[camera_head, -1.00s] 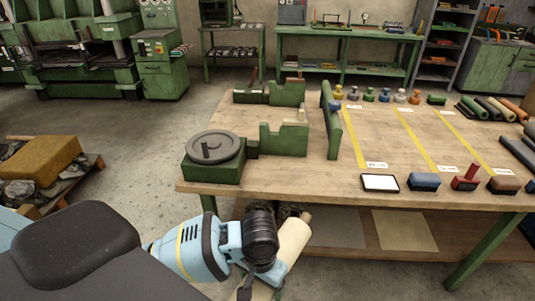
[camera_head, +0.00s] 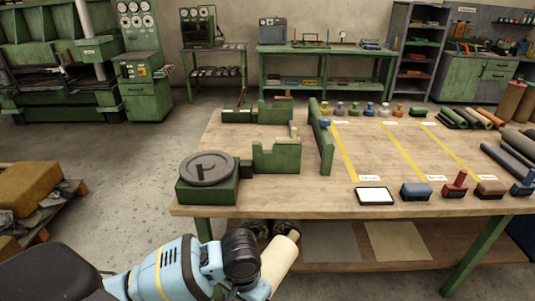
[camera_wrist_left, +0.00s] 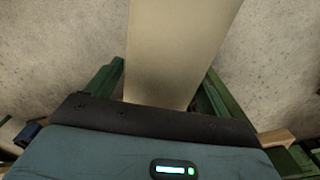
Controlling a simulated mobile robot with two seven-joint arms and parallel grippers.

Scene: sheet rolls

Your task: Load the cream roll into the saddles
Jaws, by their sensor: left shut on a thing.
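The cream roll (camera_head: 281,257) is held low in front of the table's near edge, slanted up to the right in the head view. My left gripper (camera_head: 254,280) is shut on it, its fingertips partly hidden by the wrist. The near green saddle (camera_head: 277,160), with a notched top, stands on the table beyond the roll. The far saddle (camera_head: 276,112) stands behind it. Both saddles look empty. My right gripper is not in view.
A green upright plate (camera_head: 321,140) stands right of the saddles. A white-screened tablet (camera_head: 375,196) and stamp-like tools line the front edge. The tabletop (camera_head: 225,132) has bare wood around the saddles.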

